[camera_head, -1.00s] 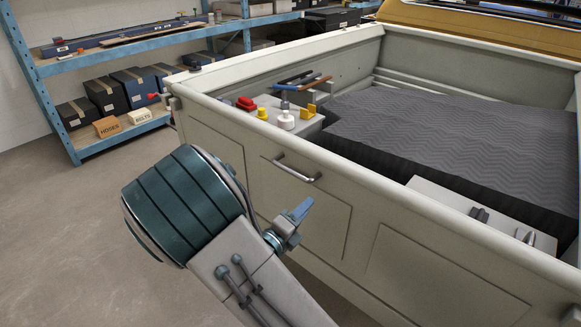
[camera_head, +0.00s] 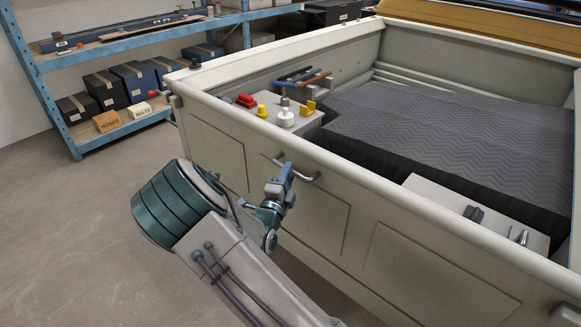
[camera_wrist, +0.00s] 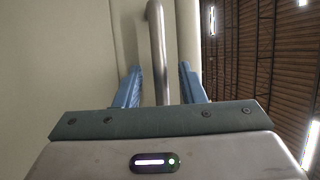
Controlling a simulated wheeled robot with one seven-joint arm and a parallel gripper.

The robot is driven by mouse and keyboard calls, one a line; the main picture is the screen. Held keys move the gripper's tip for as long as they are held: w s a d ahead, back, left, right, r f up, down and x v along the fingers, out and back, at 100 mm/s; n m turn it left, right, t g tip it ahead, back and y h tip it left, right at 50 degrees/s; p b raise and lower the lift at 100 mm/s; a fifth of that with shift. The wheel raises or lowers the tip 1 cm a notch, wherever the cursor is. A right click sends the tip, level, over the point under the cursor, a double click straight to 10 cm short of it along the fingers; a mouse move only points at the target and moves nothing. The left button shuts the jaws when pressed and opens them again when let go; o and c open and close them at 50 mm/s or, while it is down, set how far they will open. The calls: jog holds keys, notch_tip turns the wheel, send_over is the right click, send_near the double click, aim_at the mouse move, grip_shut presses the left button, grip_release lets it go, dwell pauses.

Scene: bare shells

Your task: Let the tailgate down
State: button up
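The tailgate (camera_head: 340,225) is the pale cream panel closing the near end of the truck bed, and it stands upright. A curved metal handle (camera_head: 312,178) sits on its outer face. My gripper (camera_head: 286,172) is at the left part of this handle. In the wrist view, the handle bar (camera_wrist: 158,50) runs between the two blue fingers of my gripper (camera_wrist: 160,85), with a gap on both sides. The fingers are open. The right corner is partly cut off.
The bed holds a dark ribbed mat (camera_head: 430,135) and a tray of coloured parts (camera_head: 310,122). Blue shelving (camera_head: 45,67) with boxes stands at the back left. The floor (camera_head: 70,240) left of the tailgate is clear.

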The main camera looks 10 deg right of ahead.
jog(key=shift+x, duration=1.2)
grip_shut()
jog(key=shift+f, duration=0.1)
